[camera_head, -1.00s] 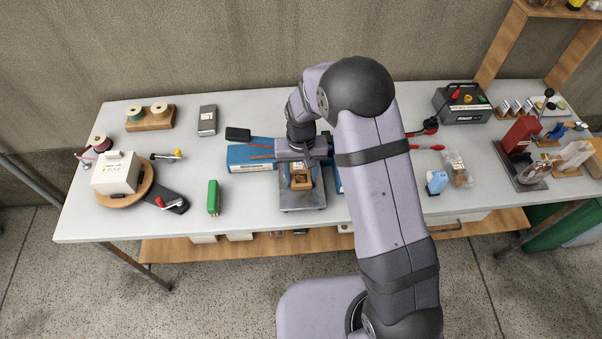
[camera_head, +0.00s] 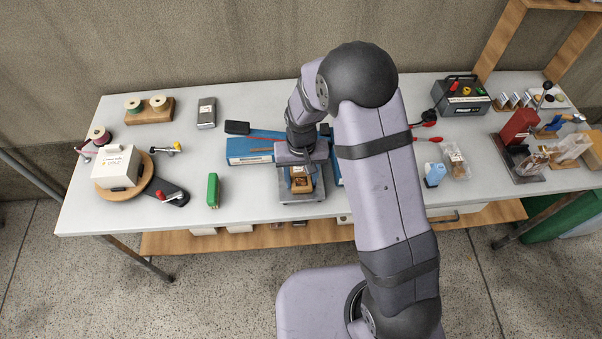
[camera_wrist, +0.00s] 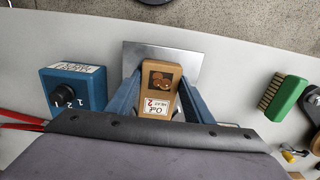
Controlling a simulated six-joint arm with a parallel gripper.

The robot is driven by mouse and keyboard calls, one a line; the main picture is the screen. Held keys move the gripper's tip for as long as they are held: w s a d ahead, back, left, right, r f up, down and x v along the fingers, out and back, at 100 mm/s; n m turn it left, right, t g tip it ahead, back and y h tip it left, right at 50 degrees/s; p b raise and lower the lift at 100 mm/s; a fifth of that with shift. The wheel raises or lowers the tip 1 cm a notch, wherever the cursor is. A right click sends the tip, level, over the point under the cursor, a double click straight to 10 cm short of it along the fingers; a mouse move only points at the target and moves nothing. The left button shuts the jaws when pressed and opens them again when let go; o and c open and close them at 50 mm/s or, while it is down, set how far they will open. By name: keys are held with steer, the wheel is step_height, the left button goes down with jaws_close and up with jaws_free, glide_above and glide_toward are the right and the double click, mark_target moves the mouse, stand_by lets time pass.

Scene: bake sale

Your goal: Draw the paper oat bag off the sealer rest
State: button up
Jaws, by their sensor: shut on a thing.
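The paper oat bag (camera_head: 301,185) is a small tan-brown packet with a picture and a white label. In the wrist view the bag (camera_wrist: 163,78) lies between the two blue fingers of my gripper (camera_wrist: 160,92), which is shut on its sides. The flat metal sealer rest (camera_wrist: 186,62) shows behind and beside the bag. In the head view the bag is over the front part of this rest (camera_head: 288,198). I cannot tell whether it touches the plate. My gripper (camera_head: 301,176) reaches in from the back, and my wrist hides part of the sealer.
The blue sealer body (camera_head: 248,152) stands left of my wrist; its dial (camera_wrist: 64,95) shows in the wrist view. A green brush (camera_head: 213,190) lies left of the rest. The table between brush and rest is clear.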

steer(key=shift+s, duration=1.05)
steer(key=o, duration=0.8)
steer(key=shift+r, duration=0.15)
steer(key=shift+r+b, duration=0.75)
steer(key=shift+r, duration=2.85)
